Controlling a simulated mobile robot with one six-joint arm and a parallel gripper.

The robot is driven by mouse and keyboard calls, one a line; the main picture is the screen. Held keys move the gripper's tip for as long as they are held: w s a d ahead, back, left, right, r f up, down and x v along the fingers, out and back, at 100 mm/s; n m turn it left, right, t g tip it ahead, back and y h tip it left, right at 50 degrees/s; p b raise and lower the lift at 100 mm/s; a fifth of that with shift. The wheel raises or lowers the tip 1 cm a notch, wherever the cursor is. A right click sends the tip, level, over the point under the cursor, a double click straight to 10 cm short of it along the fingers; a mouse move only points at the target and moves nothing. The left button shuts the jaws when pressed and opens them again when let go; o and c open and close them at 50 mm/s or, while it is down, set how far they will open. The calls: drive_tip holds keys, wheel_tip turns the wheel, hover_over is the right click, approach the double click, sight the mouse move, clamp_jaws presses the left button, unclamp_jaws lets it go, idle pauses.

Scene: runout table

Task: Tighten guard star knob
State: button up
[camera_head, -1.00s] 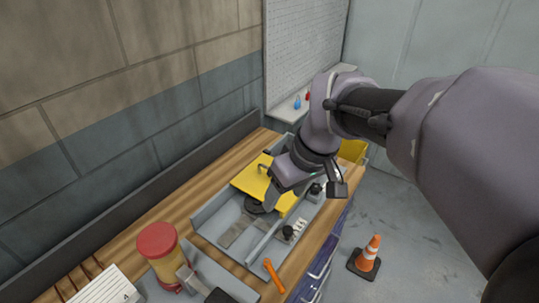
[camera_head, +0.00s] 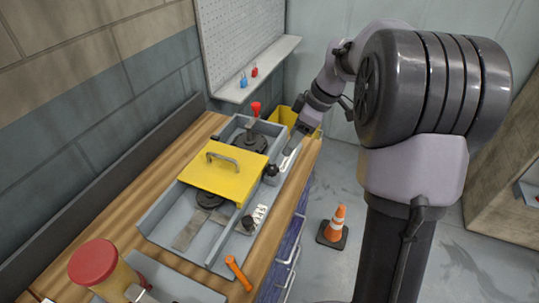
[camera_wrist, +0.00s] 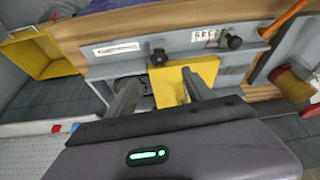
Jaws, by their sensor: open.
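The yellow guard (camera_head: 226,177), with a grey handle on top, lies across the grey tray-like frame on the bench. A black knob (camera_head: 271,170) sits on the frame's right edge beside the guard; it also shows in the wrist view (camera_wrist: 158,58), just beyond the fingers. A second black knob (camera_head: 248,223) sits nearer on the same edge, beside a white label, and in the wrist view (camera_wrist: 234,42). My gripper (camera_head: 289,155) is open and empty at the frame's far right side. In the wrist view its two fingers (camera_wrist: 161,78) stand apart, with the guard's yellow edge behind them.
A red-topped lever (camera_head: 255,109) stands at the frame's far end, near a yellow bin (camera_head: 285,118). An orange-handled tool (camera_head: 238,273) lies at the near right. A red-lidded jar (camera_head: 97,268) stands at the near left. A traffic cone (camera_head: 335,226) stands on the floor.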

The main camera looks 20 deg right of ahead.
sight(273, 169)
drive_tip(key=b+x, duration=0.4)
drive_tip(key=x, duration=0.8)
drive_tip(key=shift+w+f, duration=0.2)
drive_tip(key=shift+f, duration=0.2)
drive_tip(key=shift+c, duration=0.4)
clamp_jaws()
drive_tip(key=shift+a+f+m+t+h+b, duration=0.1)
drive_tip(key=shift+f+m+t+h+b, duration=0.15)
drive_tip(key=shift+m+b, duration=0.6)
drive_tip(key=shift+s+a+r+m+t+h+b, duration=0.15)
drive_tip(key=shift+m+h+b, duration=0.1)
drive_tip(key=shift+m, duration=0.3)
drive_tip(key=shift+d+r+m+t+h+b, duration=0.1)
drive_tip(key=shift+m+b, duration=0.1)
drive_tip(key=shift+m, duration=0.7)
